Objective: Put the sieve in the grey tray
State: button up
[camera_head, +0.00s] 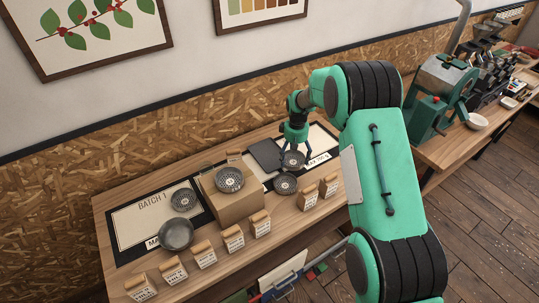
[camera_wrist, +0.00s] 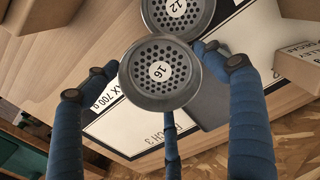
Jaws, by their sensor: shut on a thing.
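My gripper (camera_head: 294,152) is shut on a round dark metal sieve (camera_head: 293,161) above the right part of the table. In the wrist view, this sieve (camera_wrist: 160,72) has a perforated face marked 16, and my blue fingers (camera_wrist: 155,78) are around it. A flat dark grey square thing, seemingly the grey tray (camera_head: 266,153), lies just left of my gripper; its dark surface also seems to show behind the sieve in the wrist view (camera_wrist: 213,104). Whether the held sieve touches anything below is not clear. Another sieve (camera_head: 285,184), marked 12 in the wrist view (camera_wrist: 178,12), lies close by.
A cardboard box (camera_head: 236,207) carries a sieve (camera_head: 229,178). Another sieve (camera_head: 184,199) lies on the BATCH 1 mat (camera_head: 140,221), near a round grey pan (camera_head: 176,234). Several labelled bags (camera_head: 233,239) line the front edge. A green machine (camera_head: 437,95) stands at the right.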

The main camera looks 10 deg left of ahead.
jog(key=shift+n, duration=0.7)
jog(key=s+a, duration=0.1)
jog(key=s, duration=0.1)
jog(key=s+a+f, duration=0.1)
jog(key=s+a, duration=0.1)
jog(key=s, duration=0.1)
jog(key=s+a, duration=0.1)
jog(key=s, duration=0.2)
jog(key=shift+s+a+f, duration=0.15)
jog(key=shift+s+a, duration=0.1)
jog(key=shift+w, duration=0.1)
send_over(272, 159)
jog(key=shift+w+f, duration=0.1)
jog(key=shift+f, duration=0.65)
jog(key=shift+f, duration=0.15)
jog(key=shift+f, duration=1.6)
jog(key=shift+d+f, duration=0.1)
jog(key=shift+f, duration=0.1)
